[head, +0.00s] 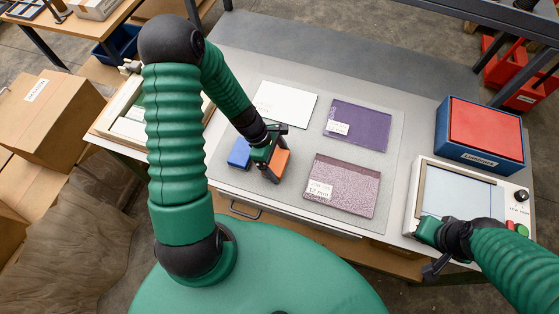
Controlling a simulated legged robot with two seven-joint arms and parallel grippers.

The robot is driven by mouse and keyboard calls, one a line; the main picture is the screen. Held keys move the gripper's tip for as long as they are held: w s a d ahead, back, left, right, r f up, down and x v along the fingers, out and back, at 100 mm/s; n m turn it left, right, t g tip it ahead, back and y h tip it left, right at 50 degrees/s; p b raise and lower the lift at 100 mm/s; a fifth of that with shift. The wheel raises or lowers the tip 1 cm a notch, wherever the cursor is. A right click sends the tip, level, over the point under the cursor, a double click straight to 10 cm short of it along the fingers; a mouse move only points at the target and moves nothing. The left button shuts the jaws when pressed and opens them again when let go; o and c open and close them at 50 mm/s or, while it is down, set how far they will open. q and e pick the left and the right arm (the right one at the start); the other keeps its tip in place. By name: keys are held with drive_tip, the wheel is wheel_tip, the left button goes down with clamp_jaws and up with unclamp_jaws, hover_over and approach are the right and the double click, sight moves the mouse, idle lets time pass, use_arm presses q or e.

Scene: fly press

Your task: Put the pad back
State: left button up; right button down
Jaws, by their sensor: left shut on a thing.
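My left gripper (270,160) is low over the grey mat and shut on a small block. Orange (281,164) shows on its right side and blue (238,153) on its left. The gripper hides the middle, so I cannot tell whether the two colours are one piece. A red pad (485,128) lies in a blue labelled tray (463,155) at the right. My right gripper (432,250) is at the front left corner of a white device with a pale blue panel (460,200). Its fingers are too unclear to tell their opening.
A white sheet (285,103), a purple labelled plate (358,125) and a mottled pink labelled plate (341,185) lie on the grey mat (388,165). A wooden frame (125,110) is at the left. Cardboard boxes (45,120) stand beyond the table's left side. Bare table lies behind the mat.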

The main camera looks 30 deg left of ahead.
use_arm(q)
drive_tip(key=o, duration=1.3)
drive_tip(key=shift+a, duration=0.3)
drive_tip(key=shift+o, duration=1)
drive_tip(key=shift+s+a+f, duration=0.1)
drive_tip(key=shift+d, duration=0.5)
drive_tip(key=shift+d+r, duration=0.25)
drive_tip(key=shift+d, duration=0.2)
drive_tip(key=shift+a+r, duration=0.15)
drive_tip(key=shift+r, duration=0.25)
drive_tip(key=a+v, duration=0.1)
drive_tip(key=v, duration=1)
wheel_tip(320, 180, up, 3)
drive_tip(key=m+y, duration=0.3)
drive_tip(key=m, duration=0.8)
hover_over(274, 171)
drive_tip(key=shift+s+d+r+m+t+y, duration=0.3)
drive_tip(key=shift+d+m, duration=0.2)
drive_tip(key=shift+m, duration=1.15)
drive_tip(key=shift+s+d+r+m+t+y, duration=0.1)
drive_tip(key=shift+d+r+m+t+y, duration=0.35)
drive_tip(key=shift+m, duration=1.25)
drive_tip(key=shift+s+d+r+m+t+y, duration=0.2)
drive_tip(key=shift+d+m, duration=0.4)
drive_tip(key=shift+m, duration=1.05)
use_arm(e)
drive_tip(key=shift+a+r, duration=0.2)
